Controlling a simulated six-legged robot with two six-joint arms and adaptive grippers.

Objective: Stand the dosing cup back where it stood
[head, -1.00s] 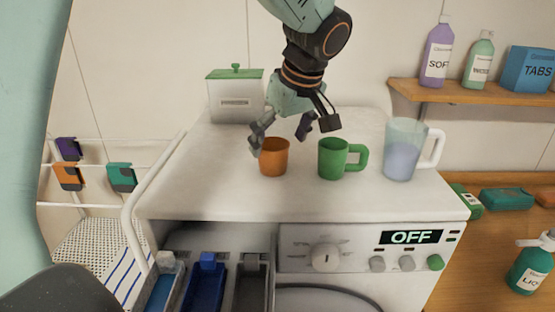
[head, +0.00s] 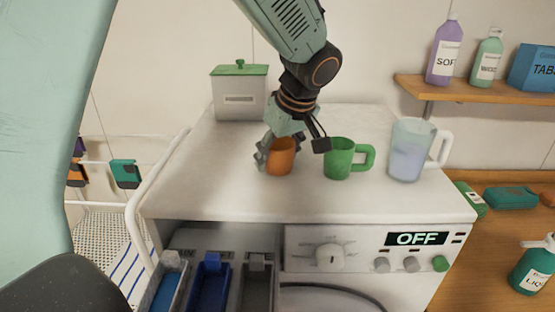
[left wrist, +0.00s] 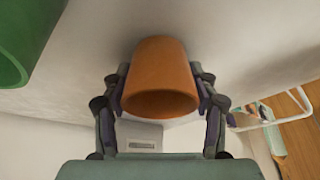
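An orange cup (head: 281,157) stands upright on the white top of the washing machine (head: 230,190), left of a green mug (head: 338,160). My left gripper (head: 278,152) comes down on the cup from above and behind. In the left wrist view the orange cup (left wrist: 160,75) sits between the two fingers of my left gripper (left wrist: 161,100). The fingers lie against its sides, shut on it, and its open rim faces the camera. The green mug (left wrist: 12,50) shows at the upper left edge there. My right gripper is not in view.
A clear measuring jug (head: 408,150) stands right of the green mug. A white box with a green lid (head: 240,95) stands at the back left. An open drawer with several compartments (head: 210,285) is below. The machine's front-left top is clear.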

